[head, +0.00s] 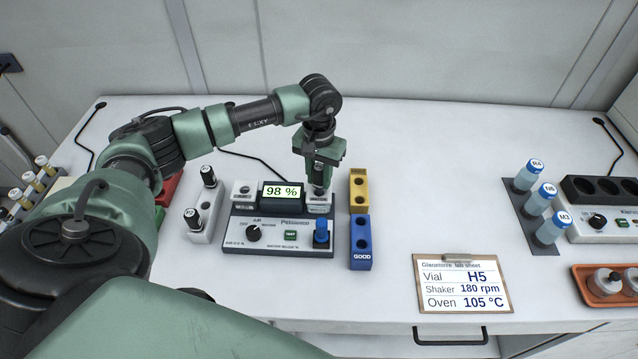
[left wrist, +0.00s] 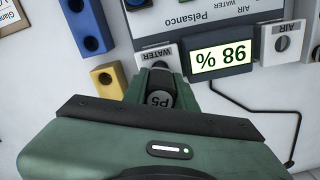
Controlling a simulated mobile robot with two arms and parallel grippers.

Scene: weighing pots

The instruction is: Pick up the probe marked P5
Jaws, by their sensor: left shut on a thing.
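The probe marked P5 (left wrist: 160,99) shows its dark round cap between my left gripper's fingers in the left wrist view. My left gripper (head: 320,186) is shut on it and points down over the WATER holder (head: 318,206) at the meter's back right. The probe's lower part is hidden, so I cannot tell how deep it sits in the holder. The meter (head: 280,238) reads 98 % on its display, which also shows in the left wrist view (left wrist: 221,58). My right gripper is out of view.
A white rack (head: 202,232) with two black-capped probes, one marked P2 (head: 192,217), stands left of the meter. A yellow block (head: 359,186) and a blue GOOD block (head: 361,243) stand right of it. A clipboard (head: 462,284) lies at the front; table behind it is clear.

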